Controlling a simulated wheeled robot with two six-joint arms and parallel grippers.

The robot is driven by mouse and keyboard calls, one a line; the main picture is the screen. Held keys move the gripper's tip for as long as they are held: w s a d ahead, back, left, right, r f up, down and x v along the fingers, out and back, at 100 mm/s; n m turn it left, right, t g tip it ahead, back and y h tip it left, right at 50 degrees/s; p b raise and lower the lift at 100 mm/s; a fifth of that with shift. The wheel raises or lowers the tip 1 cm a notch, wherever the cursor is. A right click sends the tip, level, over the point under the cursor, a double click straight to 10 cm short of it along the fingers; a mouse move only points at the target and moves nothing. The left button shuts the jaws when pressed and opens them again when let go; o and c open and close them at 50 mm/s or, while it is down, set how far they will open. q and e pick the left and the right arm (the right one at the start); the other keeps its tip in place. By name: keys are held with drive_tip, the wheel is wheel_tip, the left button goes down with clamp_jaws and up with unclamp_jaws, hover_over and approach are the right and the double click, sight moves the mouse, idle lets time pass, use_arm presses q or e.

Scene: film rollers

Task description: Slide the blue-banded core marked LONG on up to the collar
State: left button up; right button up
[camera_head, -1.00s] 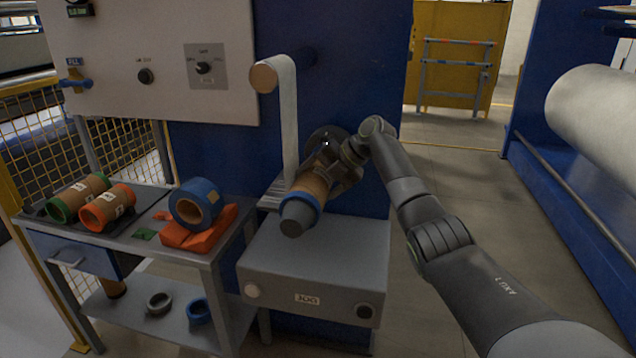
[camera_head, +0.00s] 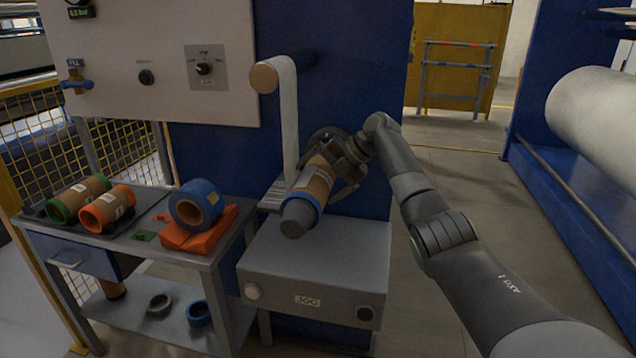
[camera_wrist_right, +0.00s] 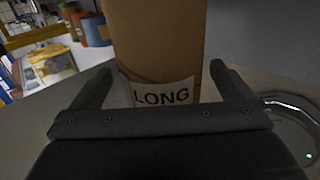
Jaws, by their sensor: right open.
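The blue-banded core (camera_head: 318,184) is a brown cardboard tube around the grey shaft (camera_head: 297,218), whose free end sticks out past the blue band. In the right wrist view the core (camera_wrist_right: 155,45) carries a white label reading LONG. The round collar (camera_head: 325,139) shows at the shaft's far end, partly hidden by my right gripper, so I cannot tell whether the core touches it. My right gripper (camera_head: 341,170) is open, its fingers on either side of the core near its far end. In the right wrist view the fingers (camera_wrist_right: 165,85) stand apart from the tube. My left gripper is not in view.
A grey JOG box (camera_head: 315,262) stands below the shaft. A white film strip (camera_head: 290,120) hangs beside it. The cart (camera_head: 110,240) at left holds green- and orange-banded cores (camera_head: 105,208), a blue roll (camera_head: 197,203) and an orange block (camera_head: 205,232). Floor at right is clear.

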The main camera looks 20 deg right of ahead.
use_arm(q)
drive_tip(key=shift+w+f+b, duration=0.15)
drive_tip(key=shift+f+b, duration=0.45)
drive_tip(key=shift+b, duration=0.15)
use_arm(e)
drive_tip(key=v, duration=1.6)
drive_tip(key=shift+r, duration=0.15)
drive_tip(key=shift+s+d, duration=0.1)
